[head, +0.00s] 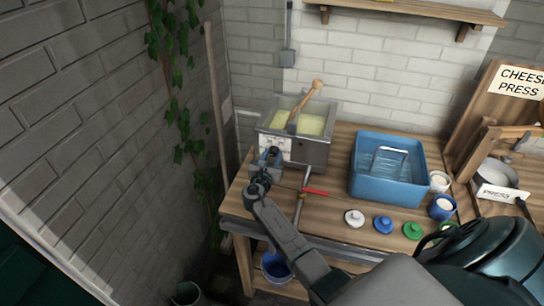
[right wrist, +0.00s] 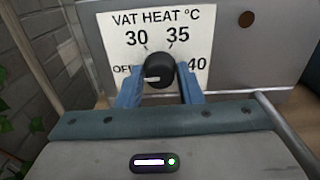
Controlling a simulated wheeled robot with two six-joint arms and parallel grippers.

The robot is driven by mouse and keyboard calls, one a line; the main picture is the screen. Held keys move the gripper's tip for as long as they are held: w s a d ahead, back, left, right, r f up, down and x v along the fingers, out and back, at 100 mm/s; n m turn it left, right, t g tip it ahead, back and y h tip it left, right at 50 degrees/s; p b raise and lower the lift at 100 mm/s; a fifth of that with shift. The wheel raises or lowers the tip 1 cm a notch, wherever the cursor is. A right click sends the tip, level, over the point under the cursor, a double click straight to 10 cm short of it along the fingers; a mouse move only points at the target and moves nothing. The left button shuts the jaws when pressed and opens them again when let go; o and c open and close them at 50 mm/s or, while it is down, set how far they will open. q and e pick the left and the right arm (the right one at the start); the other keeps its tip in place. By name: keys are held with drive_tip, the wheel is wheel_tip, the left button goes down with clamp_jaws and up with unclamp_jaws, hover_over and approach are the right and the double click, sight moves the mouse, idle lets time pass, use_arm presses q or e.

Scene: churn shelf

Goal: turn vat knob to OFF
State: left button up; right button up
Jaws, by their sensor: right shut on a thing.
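The vat (head: 310,148) is a grey metal box holding pale yellow contents, with a wooden paddle (head: 306,105) leaning in it. Its dial plate (right wrist: 205,30) reads VAT HEAT °C with 30, 35, 40 and a partly covered OFF at left. The black knob (right wrist: 159,66) sits between the fingers of my right gripper (right wrist: 160,88), which is shut on it. The knob's white mark lies on its left side, toward the OFF label. In the head view my right gripper (head: 268,158) is at the vat's front and hides the knob. My left gripper is not in view.
A blue tub (head: 372,183) stands right of the vat. Several coloured lids, including a white one (head: 354,217), lie along the front of the bench. A red-handled tool (head: 316,191) lies near my right arm. A brick wall (head: 90,130) is at left.

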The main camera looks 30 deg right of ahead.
drive_tip(key=o, duration=1)
drive_tip(key=shift+c, duration=0.2)
drive_tip(key=b+v, duration=0.2)
drive_tip(key=v, duration=0.7)
drive_tip(key=shift+s+a+f+b, duration=0.15)
drive_tip(key=shift+s+a+b, duration=0.05)
drive_tip(key=shift+b, duration=0.15)
drive_tip(key=shift+s+a, duration=0.45)
